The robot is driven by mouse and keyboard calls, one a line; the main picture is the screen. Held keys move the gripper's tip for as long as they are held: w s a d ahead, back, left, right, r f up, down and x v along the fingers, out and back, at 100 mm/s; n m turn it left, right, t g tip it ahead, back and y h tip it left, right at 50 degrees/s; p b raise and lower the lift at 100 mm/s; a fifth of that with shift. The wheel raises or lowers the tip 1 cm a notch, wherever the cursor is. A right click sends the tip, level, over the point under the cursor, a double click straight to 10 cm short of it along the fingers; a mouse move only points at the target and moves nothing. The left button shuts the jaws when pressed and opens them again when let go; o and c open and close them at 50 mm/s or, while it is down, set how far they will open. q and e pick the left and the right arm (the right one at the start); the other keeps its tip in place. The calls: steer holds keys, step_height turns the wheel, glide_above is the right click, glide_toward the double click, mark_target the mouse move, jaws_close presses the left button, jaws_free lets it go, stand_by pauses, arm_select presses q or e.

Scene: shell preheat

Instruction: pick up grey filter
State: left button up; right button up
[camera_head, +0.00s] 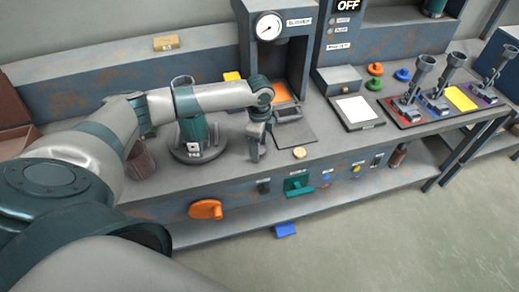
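A small dark grey block (288,113) lies at the mouth of the gauge cabinet, on the edge of a dark mat (300,134). It may be the grey filter, but I cannot tell for sure. My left arm reaches across the bench from the left. Its gripper (256,148) points down just left of the block and mat, low over the bench top. I see no object between its fingers; whether they are open or shut is unclear. My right gripper is not in view.
The gauge cabinet (270,62) rises behind the block. A white-topped pad (357,111), coloured knobs and lever stands (409,105) are to the right.

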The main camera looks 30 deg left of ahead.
mark_target(262, 151)
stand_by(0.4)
arm_select(q)
steer(key=c, duration=1.1)
steer(key=shift+r+b, duration=0.3)
steer(key=shift+r, duration=0.25)
steer(key=r, duration=0.1)
steer(key=d+r+b, duration=0.1)
steer(key=r, duration=0.1)
steer(key=shift+r, duration=0.1)
steer(key=d+r+b, duration=0.3)
steer(key=d+r, duration=0.3)
steer(key=d, duration=0.4)
steer(key=shift+s+d+r, duration=0.25)
steer(key=shift+d+r, duration=0.1)
